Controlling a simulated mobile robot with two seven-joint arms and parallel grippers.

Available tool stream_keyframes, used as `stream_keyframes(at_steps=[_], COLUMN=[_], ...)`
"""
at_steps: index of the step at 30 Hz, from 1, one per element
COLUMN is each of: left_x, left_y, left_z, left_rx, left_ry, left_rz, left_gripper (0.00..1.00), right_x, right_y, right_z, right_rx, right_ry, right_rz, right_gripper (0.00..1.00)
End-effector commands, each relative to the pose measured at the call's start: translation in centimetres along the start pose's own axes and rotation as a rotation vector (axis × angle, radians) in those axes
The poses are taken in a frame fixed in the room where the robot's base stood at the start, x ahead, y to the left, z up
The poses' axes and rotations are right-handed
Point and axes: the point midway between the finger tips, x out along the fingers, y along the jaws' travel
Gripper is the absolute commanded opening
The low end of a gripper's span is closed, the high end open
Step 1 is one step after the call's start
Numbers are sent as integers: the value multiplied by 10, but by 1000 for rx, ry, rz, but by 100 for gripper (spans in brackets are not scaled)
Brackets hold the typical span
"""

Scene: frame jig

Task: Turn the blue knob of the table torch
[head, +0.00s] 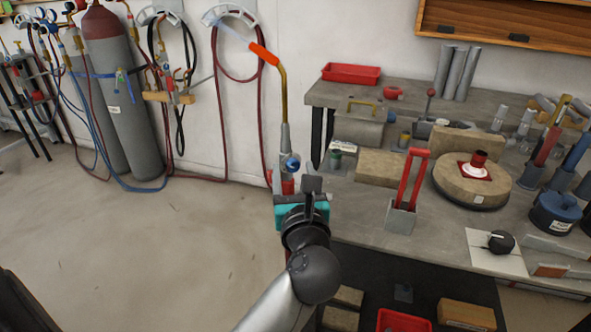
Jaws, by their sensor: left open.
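The table torch (285,137) stands upright at the left end of the workbench, with a grey body, a brass neck and an orange tip (264,53). A pale blue flame-like streak leaves the tip toward the upper left. Its blue knob (292,163) sits low on the body, above a red part. My left gripper (303,192) is open, just below the knob in the picture. I see no contact with the knob, and the depth gap is hard to judge. My gripper and wrist hide the lower torch and its mount. My right gripper is out of view.
The workbench (358,212) is crowded on the right. A grey holder with red handles (402,218) stands close to the right of my left gripper. Gas cylinders (118,100) and hoses line the wall at left. The floor (150,240) at left is clear.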

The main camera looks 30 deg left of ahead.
Motion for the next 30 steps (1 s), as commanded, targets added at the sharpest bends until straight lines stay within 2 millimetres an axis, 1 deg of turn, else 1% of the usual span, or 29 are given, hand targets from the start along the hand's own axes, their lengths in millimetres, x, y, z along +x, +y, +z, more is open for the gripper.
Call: stream_keyframes(at_steps=[3, 8, 20, 30], left_x=[0, 0, 0, 0], left_y=[0, 0, 0, 0], left_z=[0, 0, 0, 0], left_rx=[0, 0, 0, 2], left_ry=[0, 0, 0, 0], left_rz=[0, 0, 0, 1], left_gripper=[63, 45, 0, 0], right_x=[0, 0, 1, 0], right_y=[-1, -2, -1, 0], right_z=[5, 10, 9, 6], right_rx=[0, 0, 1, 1], right_ry=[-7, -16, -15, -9], right_rz=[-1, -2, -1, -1], right_gripper=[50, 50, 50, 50])
